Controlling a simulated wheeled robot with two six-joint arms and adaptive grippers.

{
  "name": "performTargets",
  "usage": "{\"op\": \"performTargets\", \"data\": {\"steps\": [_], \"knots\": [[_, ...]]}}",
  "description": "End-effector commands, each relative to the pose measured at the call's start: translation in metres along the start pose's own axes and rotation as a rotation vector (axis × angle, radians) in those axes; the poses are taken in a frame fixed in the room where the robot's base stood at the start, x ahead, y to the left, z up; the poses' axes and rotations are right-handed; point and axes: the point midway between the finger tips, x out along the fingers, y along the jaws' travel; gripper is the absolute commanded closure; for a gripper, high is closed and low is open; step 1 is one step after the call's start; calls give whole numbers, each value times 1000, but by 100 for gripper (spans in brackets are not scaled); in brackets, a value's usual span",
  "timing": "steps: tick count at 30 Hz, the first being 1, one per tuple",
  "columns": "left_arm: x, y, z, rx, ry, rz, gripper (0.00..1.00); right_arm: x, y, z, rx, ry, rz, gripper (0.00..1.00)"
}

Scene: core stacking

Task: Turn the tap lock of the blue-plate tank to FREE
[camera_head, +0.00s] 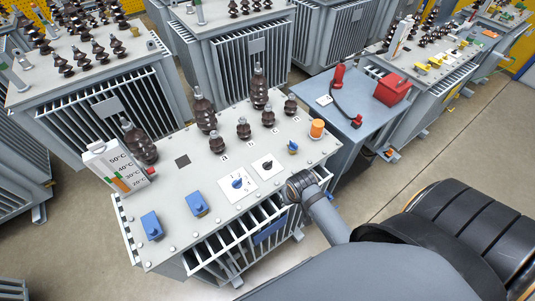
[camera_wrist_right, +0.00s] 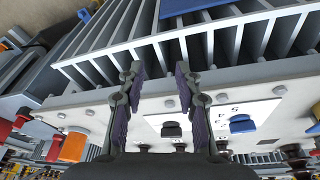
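The tank with the blue plate (camera_head: 270,230) stands at the front in the head view; the plate also shows at the top of the right wrist view (camera_wrist_right: 196,5). On its lid, a black lock knob (camera_head: 267,163) sits on a small white plate, beside a blue tap knob (camera_head: 237,183) on a numbered white plate. In the right wrist view the black knob (camera_wrist_right: 172,129) shows between my open fingers, with the blue knob (camera_wrist_right: 242,124) to its right. My right gripper (camera_wrist_right: 159,72) is open and empty, over the lid's front edge. I cannot read the lock's lettering. My left gripper is not in view.
Brown insulators (camera_head: 204,110), an orange cap (camera_head: 317,128), two blue boxes (camera_head: 152,226) and a thermometer box (camera_head: 118,165) stand on the lid. A blue table (camera_head: 345,115) with a red box (camera_head: 392,89) is beside it. Other tanks crowd behind; floor is free at right.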

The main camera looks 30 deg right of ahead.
Motion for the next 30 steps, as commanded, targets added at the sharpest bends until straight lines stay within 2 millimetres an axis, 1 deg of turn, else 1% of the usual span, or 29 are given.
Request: {"op": "performTargets", "data": {"steps": [1,5,11,12,14,15,18,19,21,24,28,30], "knots": [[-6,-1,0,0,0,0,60,-7,-1,-14,70,-11,1,66],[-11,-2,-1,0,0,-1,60,-9,-4,-44,267,-48,8,66],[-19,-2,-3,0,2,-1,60,-18,-10,-99,611,-113,30,66],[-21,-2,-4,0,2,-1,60,-22,-12,-112,689,-127,37,66],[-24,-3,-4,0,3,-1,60,-30,-14,-131,809,-151,51,66],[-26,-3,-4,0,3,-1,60,-37,-16,-145,890,-166,61,66],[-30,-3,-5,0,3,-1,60,-55,-20,-175,1082,-204,91,66],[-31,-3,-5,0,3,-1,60,-59,-20,-181,1130,-214,100,66],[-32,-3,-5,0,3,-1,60,-67,-22,-192,1209,-229,117,66],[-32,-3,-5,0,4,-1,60,-71,-23,-198,1259,-240,129,66],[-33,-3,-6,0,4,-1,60,-69,-23,-197,1267,-242,131,66],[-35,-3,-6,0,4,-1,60,-63,-23,-195,1266,-242,131,66]]}}
